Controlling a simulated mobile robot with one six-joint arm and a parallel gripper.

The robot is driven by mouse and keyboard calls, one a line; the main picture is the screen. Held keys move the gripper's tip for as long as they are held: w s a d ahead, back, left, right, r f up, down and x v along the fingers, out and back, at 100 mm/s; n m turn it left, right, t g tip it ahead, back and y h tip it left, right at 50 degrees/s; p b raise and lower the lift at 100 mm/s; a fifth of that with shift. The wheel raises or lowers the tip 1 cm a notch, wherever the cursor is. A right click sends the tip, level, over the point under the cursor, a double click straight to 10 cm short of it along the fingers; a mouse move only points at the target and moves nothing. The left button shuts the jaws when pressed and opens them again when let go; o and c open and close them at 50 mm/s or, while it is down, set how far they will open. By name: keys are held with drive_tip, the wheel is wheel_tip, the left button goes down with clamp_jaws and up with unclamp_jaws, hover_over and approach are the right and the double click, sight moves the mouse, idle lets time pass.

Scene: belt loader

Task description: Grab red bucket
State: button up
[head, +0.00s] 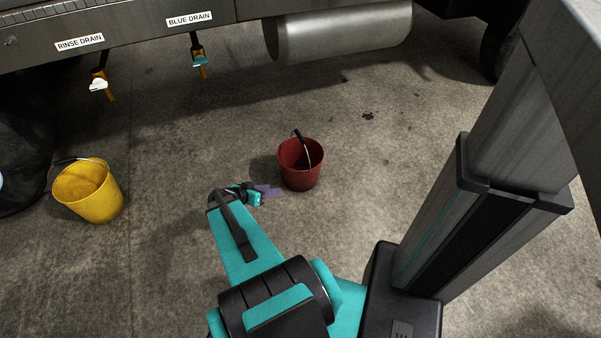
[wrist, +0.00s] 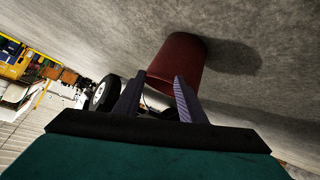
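The red bucket (head: 300,166) stands upright on the concrete floor in the middle of the head view, its wire handle with a dark grip rising over the rim. My gripper (head: 271,191) is just left of the bucket's lower part in the head view. In the wrist view the bucket (wrist: 181,61) appears tilted, beyond the fingertips. The two fingers of my gripper (wrist: 156,90) are spread apart, with nothing seen clamped between them. Whether a finger touches the bucket is not clear.
A yellow bucket (head: 90,192) stands on the floor at the left. Above are the vehicle's side with a rinse drain valve (head: 99,84) and a blue drain valve (head: 201,62), and a grey cylindrical tank (head: 340,32). The floor around the red bucket is clear.

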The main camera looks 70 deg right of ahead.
sight(313, 167)
drive_tip(key=s+d+m+g+h+b, duration=0.1)
drive_tip(key=s+d+m+b, duration=0.3)
drive_tip(key=d, duration=0.6)
drive_tip(key=shift+s+d+f+h+b, duration=0.15)
drive_tip(key=shift+s+f+h+b, duration=0.2)
drive_tip(key=shift+s+h+b, duration=0.4)
drive_tip(key=shift+s, duration=0.15)
drive_tip(key=b+x, duration=0.1)
drive_tip(key=x, duration=0.7)
drive_tip(key=shift+d+f, duration=0.1)
drive_tip(key=shift+b+x, duration=0.9)
drive_tip(key=shift+x, duration=1.9)
